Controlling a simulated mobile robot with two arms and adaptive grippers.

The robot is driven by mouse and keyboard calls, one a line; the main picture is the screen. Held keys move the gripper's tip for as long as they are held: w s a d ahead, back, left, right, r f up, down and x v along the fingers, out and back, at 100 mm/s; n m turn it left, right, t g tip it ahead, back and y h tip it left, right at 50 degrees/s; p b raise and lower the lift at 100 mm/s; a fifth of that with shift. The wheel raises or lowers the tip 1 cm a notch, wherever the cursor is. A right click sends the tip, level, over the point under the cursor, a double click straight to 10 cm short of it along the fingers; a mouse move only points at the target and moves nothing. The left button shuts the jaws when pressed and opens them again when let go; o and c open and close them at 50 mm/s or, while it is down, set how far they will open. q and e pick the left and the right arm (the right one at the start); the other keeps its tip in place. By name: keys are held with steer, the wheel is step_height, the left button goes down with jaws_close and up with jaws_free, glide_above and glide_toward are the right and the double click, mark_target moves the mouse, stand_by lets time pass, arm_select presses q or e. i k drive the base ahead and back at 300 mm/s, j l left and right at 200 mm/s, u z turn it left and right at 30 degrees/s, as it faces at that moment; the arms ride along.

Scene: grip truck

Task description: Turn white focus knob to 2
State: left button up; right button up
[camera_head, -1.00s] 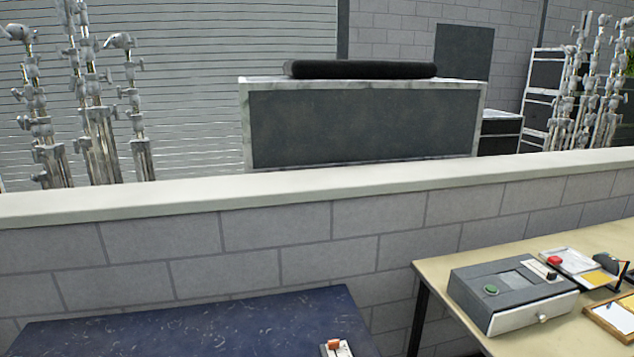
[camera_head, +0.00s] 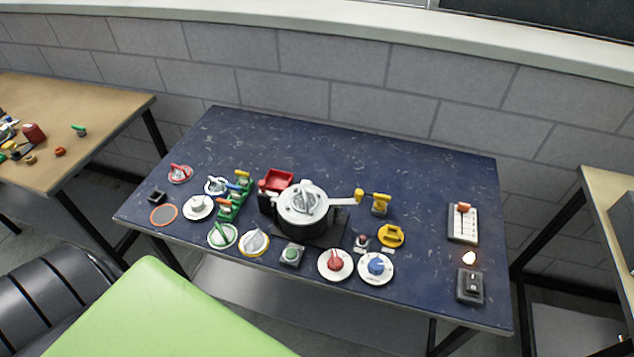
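Several dial knobs stand on the blue table (camera_head: 400,160). A white-grey knob on a yellow-rimmed dial (camera_head: 254,242) is at the front left of the group. A white knob on a blue-edged dial (camera_head: 216,186) sits further back, and a white round piece (camera_head: 198,207) lies in front of it. A large round device with a white top dial (camera_head: 303,203) stands in the middle. The labels and numbers are too small to read, so I cannot tell which one is the focus knob or its setting. Neither gripper is in view.
A switch box (camera_head: 470,286) and slider panel (camera_head: 463,223) are at right. A lime-green surface (camera_head: 165,315) and black chair (camera_head: 60,300) occupy the lower left. The table's back is clear.

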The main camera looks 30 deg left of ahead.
mark_target(197, 204)
steer(key=u, duration=1.85)
